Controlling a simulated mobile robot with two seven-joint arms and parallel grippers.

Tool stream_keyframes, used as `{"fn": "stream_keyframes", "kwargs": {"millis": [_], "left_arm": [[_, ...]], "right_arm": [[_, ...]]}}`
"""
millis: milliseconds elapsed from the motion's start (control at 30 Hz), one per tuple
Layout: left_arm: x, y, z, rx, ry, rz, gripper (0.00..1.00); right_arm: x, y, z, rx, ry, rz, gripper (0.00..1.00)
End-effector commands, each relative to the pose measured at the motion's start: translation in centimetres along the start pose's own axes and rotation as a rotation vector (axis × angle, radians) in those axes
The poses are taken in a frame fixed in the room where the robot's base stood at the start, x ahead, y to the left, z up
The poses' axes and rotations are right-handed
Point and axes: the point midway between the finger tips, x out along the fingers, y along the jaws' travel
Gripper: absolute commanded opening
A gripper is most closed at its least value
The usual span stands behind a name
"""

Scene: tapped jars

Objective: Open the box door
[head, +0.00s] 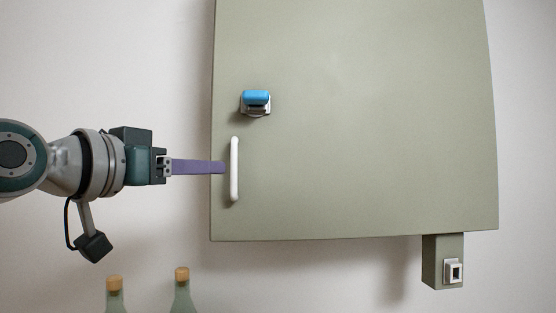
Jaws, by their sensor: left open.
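The grey-green box door (370,130) fills the middle and right of the head view and looks shut. A white vertical handle (234,169) is on it near its left edge. A blue-topped latch-like part (256,100) on a white mount sits above the handle. My left gripper (224,167) comes in from the left with its purple fingers level with the handle's middle. Its tips overlap the door's left edge and end just left of the handle. It is open, though the fingers line up and only one shows clearly. Contact with the handle cannot be told. My right gripper is not in view.
A small green block (430,262) with a white-framed switch-like part (453,271) hangs under the box at the lower right. Two corked bottles, a left one (115,295) and a right one (182,290), stand below my left arm. The pale wall around is bare.

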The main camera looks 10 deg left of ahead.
Motion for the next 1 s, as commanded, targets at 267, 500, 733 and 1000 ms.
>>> {"fn": "stream_keyframes", "kwargs": {"millis": [267, 500, 733, 1000], "left_arm": [[4.5, 0.0, -0.5, -0.001, -0.003, -0.001, 0.45], [6.4, 0.0, -0.1, 0.000, -0.002, 0.000, 0.45], [6.8, 0.0, 0.1, 0.001, -0.001, 0.000, 0.45], [6.8, 0.0, 0.1, 0.001, -0.002, 0.000, 0.31]], "right_arm": [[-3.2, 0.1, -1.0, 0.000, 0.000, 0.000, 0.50], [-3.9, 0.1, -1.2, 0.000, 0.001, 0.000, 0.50], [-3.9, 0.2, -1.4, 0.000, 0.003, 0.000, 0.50], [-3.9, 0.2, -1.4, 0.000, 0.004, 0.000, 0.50]]}}
